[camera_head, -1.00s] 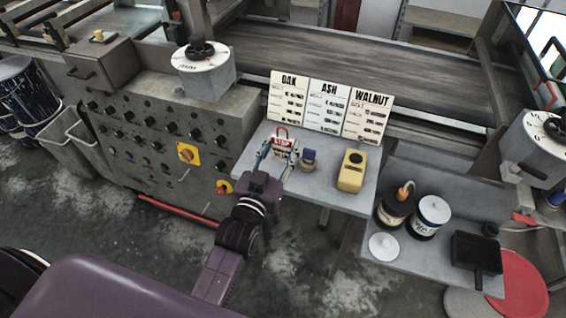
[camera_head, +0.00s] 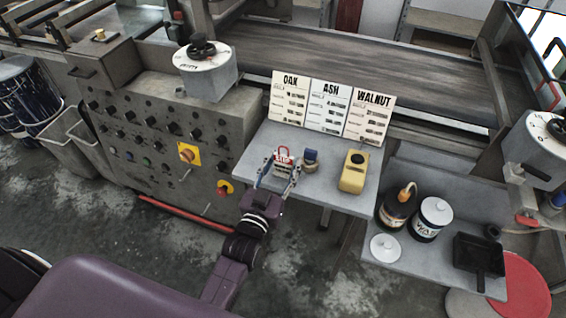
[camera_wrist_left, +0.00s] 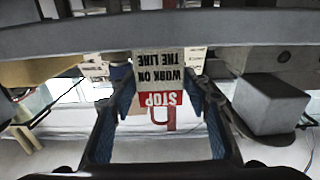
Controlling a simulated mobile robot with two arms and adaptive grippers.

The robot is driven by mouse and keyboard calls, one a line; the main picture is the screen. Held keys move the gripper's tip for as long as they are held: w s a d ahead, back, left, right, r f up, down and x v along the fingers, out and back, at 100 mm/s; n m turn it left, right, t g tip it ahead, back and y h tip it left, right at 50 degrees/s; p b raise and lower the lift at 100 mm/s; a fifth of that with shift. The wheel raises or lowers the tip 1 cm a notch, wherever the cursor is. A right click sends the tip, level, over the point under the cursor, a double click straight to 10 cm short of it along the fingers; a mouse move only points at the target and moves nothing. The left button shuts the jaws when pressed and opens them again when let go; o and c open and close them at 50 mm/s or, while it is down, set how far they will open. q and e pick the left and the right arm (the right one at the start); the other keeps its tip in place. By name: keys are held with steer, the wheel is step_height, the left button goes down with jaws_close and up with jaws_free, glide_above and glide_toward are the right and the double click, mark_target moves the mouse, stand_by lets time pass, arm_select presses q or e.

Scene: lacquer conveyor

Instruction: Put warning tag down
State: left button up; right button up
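The warning tag (camera_head: 283,158) is a small white plate with a red STOP band and a red loop on top. It is upright at the left part of the grey shelf (camera_head: 330,188), low against its surface; whether its bottom edge touches is hard to tell. My left gripper (camera_head: 281,168) has a finger at each side of the tag and appears shut on it. In the left wrist view the tag (camera_wrist_left: 168,72) shows upside down between the blue fingers (camera_wrist_left: 160,85), reading "STOP WORK ON THE LINE". My right gripper is not in view.
A small blue-topped object (camera_head: 310,160) stands close right of the tag, and a yellow device (camera_head: 354,172) farther right. OAK, ASH and WALNUT cards (camera_head: 330,106) line the shelf's back. The shelf's front middle is clear. A control panel (camera_head: 150,140) stands at left.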

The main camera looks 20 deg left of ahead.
arm_select(q)
steer(key=shift+o, duration=0.9)
steer(key=shift+r, duration=0.3)
steer(key=s+b, duration=0.1)
steer(key=s, duration=1.1)
steer(key=shift+a, duration=0.2)
steer(key=shift+f, duration=0.1)
